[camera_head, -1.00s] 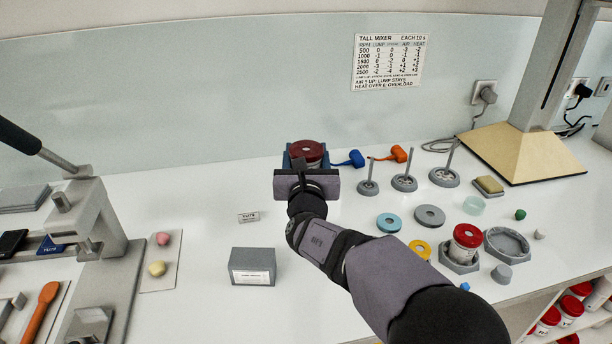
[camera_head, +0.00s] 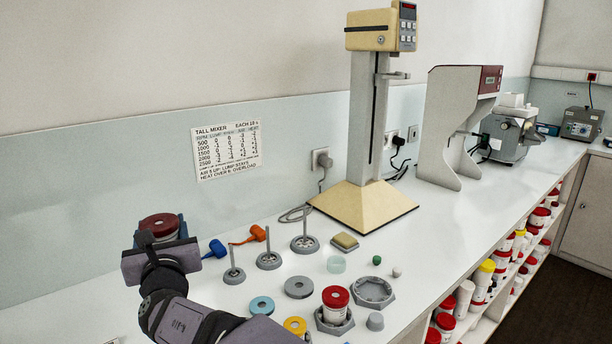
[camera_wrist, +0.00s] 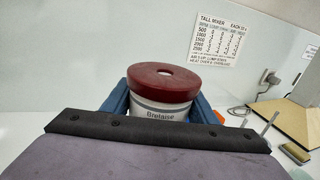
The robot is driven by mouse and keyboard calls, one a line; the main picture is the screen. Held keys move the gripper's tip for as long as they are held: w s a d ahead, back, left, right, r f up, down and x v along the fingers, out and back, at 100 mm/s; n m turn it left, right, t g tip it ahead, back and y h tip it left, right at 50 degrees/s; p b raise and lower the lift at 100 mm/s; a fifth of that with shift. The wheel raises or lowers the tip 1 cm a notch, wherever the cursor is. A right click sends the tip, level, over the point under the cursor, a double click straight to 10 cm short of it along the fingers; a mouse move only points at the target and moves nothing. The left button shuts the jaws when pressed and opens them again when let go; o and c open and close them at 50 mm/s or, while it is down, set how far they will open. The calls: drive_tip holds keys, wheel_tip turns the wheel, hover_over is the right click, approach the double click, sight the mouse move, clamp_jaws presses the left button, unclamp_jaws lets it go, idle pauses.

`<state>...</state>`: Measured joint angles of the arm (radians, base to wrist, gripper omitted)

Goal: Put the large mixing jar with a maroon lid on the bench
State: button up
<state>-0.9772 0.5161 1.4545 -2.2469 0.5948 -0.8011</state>
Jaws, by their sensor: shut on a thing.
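The large mixing jar (camera_head: 158,224) with a maroon lid is at the left in the head view. In the wrist view the jar (camera_wrist: 163,98) is upright, with a white body, a printed label and a hole in its lid. My gripper (camera_head: 162,238) is shut on it, one blue finger on each side. In the wrist view my gripper (camera_wrist: 162,106) hides the jar's lower part. The white bench (camera_head: 430,250) lies below; I cannot tell whether the jar touches it.
Blue (camera_head: 214,249) and orange (camera_head: 255,234) tools and several spindle stands (camera_head: 304,243) are right of the jar. A smaller red-lidded jar (camera_head: 335,303) sits in a grey holder. A tall cream mixer (camera_head: 372,130) stands behind. Clear bench lies right of the hexagonal tray (camera_head: 374,292).

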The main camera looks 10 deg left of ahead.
drive_tip(key=w+d+f+m+t+h+p, duration=0.1)
drive_tip(key=w+d+f+m+h+p, duration=0.2)
drive_tip(key=d, duration=0.4)
drive_tip(key=w+d+f+m+t+h+p, duration=0.1)
drive_tip(key=w+d+m+h+p, duration=0.2)
drive_tip(key=d, duration=0.4)
drive_tip(key=w+d+f+m+h+p, duration=0.1)
drive_tip(key=d+f+h+p, duration=0.15)
drive_tip(key=d+h, duration=0.35)
drive_tip(key=s+d+r+m+g+h+p, duration=0.1)
drive_tip(key=s+d+m+g+h+p, duration=0.15)
drive_tip(key=d, duration=0.55)
drive_tip(key=s+d+r+m+g+h+p, duration=0.1)
drive_tip(key=s+d+m+h+p, duration=0.25)
drive_tip(key=d, duration=0.45)
drive_tip(key=s+d+r+m+g+h+p, duration=0.15)
drive_tip(key=d+h+p, duration=0.25)
drive_tip(key=d, duration=0.4)
drive_tip(key=s+d+f+m+g+h+b, duration=0.1)
drive_tip(key=s+d+f+b, duration=0.45)
drive_tip(key=f, duration=0.25)
drive_tip(key=s+d+f+m+g+h+b, duration=0.1)
drive_tip(key=s+d+f+b, duration=0.35)
drive_tip(key=d+f, duration=0.2)
wheel_tip(320, 180, down, 16)
drive_tip(key=s+d+b, duration=0.2)
drive_tip(key=b, duration=0.8)
drive_tip(key=shift+d+r+y, duration=0.15)
drive_tip(key=shift+d+y, duration=0.1)
drive_tip(key=shift+y, duration=0.15)
